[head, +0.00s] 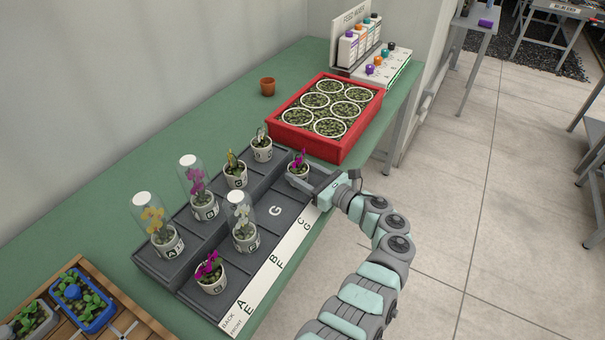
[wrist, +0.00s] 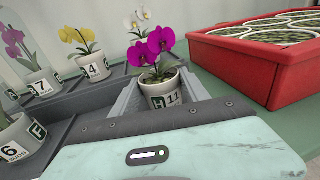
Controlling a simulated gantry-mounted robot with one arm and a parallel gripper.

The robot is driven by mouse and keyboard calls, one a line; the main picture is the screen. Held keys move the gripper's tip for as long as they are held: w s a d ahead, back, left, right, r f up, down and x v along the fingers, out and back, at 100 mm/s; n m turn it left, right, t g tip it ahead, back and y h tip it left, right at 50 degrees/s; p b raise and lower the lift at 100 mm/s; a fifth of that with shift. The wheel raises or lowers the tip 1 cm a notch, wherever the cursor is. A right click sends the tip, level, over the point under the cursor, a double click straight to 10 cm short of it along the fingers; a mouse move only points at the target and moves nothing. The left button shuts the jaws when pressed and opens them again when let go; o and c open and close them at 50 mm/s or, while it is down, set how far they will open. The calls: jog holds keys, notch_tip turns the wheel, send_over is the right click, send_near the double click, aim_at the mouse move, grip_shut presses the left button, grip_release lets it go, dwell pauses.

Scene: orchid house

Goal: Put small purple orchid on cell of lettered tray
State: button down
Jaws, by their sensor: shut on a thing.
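The small purple orchid (head: 298,168) has magenta flowers and a white pot marked H 11; it also shows upright in the wrist view (wrist: 165,92). My gripper (head: 300,178) is shut on this pot, one finger on each side. The lettered tray (head: 296,226) is dark grey, with two rows of cells and a white letter strip. The held pot is over the far front end cell; its base is hidden, so I cannot tell whether it touches the tray. The cell marked G (head: 275,211), beside it, is empty.
Another magenta orchid (head: 209,270) stands in the near front cell. Clear domes cover a white orchid (head: 242,222), a purple one (head: 197,184) and a yellow one (head: 155,222). A red crate (head: 318,149) is close behind my gripper. Bare green bench (head: 150,165) lies left.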

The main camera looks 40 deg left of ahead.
jog(key=shift+f+b, duration=0.2)
jog(key=shift+b, duration=0.15)
jog(key=c, duration=0.6)
grip_release()
jog(key=shift+r, duration=0.1)
jog(key=shift+o, duration=0.2)
jog(key=shift+r, duration=0.15)
jog(key=shift+d+r+p, duration=0.1)
jog(key=shift+d+p, duration=0.05)
jog(key=shift+p, duration=0.3)
jog(key=d+p, duration=0.1)
jog(key=d, duration=1)
jog(key=shift+d+r, duration=0.2)
jog(key=shift+d, duration=0.15)
